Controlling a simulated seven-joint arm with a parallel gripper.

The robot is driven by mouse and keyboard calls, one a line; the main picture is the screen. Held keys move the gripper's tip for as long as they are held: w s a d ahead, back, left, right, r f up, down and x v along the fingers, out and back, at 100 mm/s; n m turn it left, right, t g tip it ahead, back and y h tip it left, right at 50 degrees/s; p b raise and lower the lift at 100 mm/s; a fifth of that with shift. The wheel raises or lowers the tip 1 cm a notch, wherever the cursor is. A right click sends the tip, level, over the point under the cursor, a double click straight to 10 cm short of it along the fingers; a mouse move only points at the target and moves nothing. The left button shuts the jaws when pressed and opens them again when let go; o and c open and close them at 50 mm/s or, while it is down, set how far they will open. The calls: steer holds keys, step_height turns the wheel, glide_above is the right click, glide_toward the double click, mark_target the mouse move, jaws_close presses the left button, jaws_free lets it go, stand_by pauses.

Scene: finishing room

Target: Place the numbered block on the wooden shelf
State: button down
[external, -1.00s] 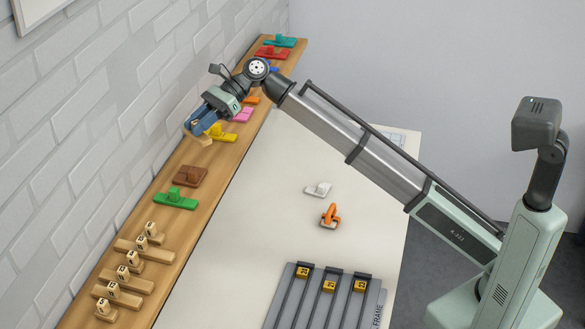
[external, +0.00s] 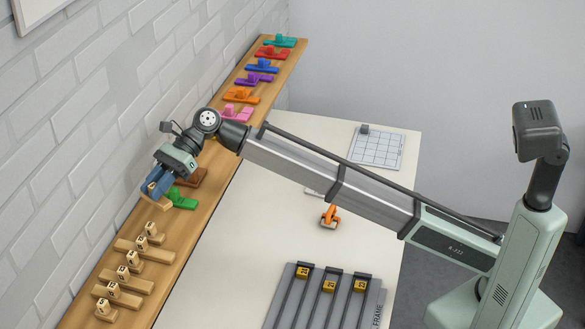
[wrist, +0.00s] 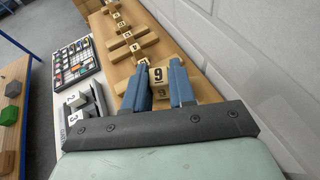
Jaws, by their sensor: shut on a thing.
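My gripper (external: 155,190) is over the wooden shelf (external: 186,226) along the wall, beside the green piece. It is shut on a light wooden block marked 9 (wrist: 158,75), which sits between the two blue fingers in the wrist view. In the external view the fingers and wrist mostly hide the held block. I cannot tell whether it touches the shelf. Several other numbered wooden blocks (external: 132,257) stand upright in a row on wooden bases, at the near end of the shelf.
A green piece (external: 182,200) and a brown piece (external: 193,178) lie close by my gripper. More coloured pieces line the far shelf. The white table holds an orange clip (external: 329,216), a grid tray (external: 376,147) and a grey rack (external: 300,310) with yellow number tags.

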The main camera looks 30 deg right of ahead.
glide_above(164, 225)
steer(key=shift+w+a+f, duration=0.1)
steer(key=shift+f, duration=3.45)
steer(key=shift+f, duration=0.8)
steer(key=c, duration=0.9)
jaws_free()
steer(key=shift+f, duration=0.25)
steer(key=shift+o, duration=0.2)
